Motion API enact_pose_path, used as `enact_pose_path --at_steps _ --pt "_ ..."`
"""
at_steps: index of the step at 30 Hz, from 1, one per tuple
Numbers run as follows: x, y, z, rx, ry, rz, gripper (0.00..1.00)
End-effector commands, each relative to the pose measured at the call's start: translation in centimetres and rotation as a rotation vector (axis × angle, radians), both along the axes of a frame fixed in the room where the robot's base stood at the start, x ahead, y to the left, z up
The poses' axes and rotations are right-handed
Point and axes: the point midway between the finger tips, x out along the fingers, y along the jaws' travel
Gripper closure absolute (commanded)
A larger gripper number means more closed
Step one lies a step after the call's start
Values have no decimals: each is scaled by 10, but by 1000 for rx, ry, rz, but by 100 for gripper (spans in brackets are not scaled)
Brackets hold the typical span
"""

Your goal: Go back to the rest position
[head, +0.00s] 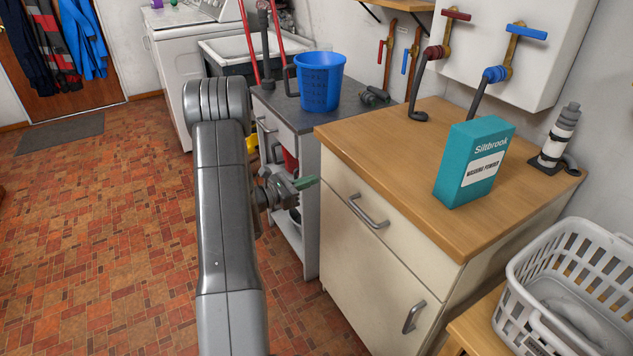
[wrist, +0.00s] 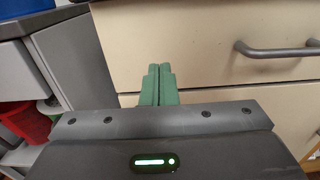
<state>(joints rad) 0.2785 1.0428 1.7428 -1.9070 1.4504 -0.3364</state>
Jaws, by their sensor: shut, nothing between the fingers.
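My gripper (head: 305,183) is in front of the left side of the cream cabinet in the head view, below its wooden top. In the wrist view its two green fingers (wrist: 159,85) are pressed together with nothing between them. They point at the cabinet's drawer front (wrist: 205,45); I cannot tell whether they touch it. My arm reaches up from the bottom of the head view and hides part of the floor.
A teal washing powder box (head: 475,163) stands on the wooden counter (head: 390,150). A blue bucket (head: 321,82) stands on the grey unit behind. A white laundry basket (head: 560,285) is at the lower right. The tiled floor (head: 110,220) at left is clear.

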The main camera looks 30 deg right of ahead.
Motion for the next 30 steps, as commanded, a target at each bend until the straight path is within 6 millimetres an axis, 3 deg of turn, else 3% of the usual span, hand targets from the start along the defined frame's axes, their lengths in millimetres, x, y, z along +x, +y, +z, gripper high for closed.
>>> enact_pose_path --at_steps 6,12,18,30 --pt "-3 46 0 1 3 4 100" --pt "-5 69 -1 2 2 2 100" --pt "-7 76 -1 1 3 -1 100" --pt "-6 71 -1 2 3 -2 100"
